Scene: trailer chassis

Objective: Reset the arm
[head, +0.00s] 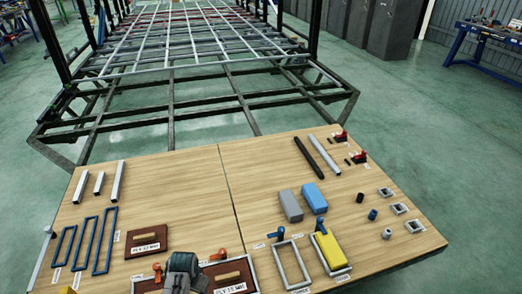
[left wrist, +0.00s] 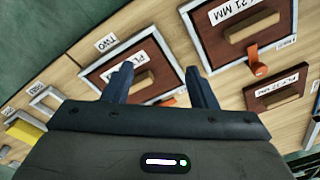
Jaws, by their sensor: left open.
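My left gripper (head: 184,264) is at the bottom of the head view, over the near edge of the wooden table (head: 215,190). In the left wrist view, the two dark fingers of my left gripper (left wrist: 161,78) stand apart with nothing between them. They are above framed brown plywood boards with wooden handles. One board (left wrist: 145,72) lies behind the fingers in that view, and another (left wrist: 235,22) lies to the upper right. How high the fingers are above the boards I cannot tell. My right gripper is in neither view.
A dark trailer chassis (head: 170,100) stands beyond the table. The table holds blue frames (head: 104,240), grey bars (head: 118,181), a yellow block (head: 329,250), a blue block (head: 315,198) and a grey block (head: 290,206). The table's middle, around the seam, is mostly clear.

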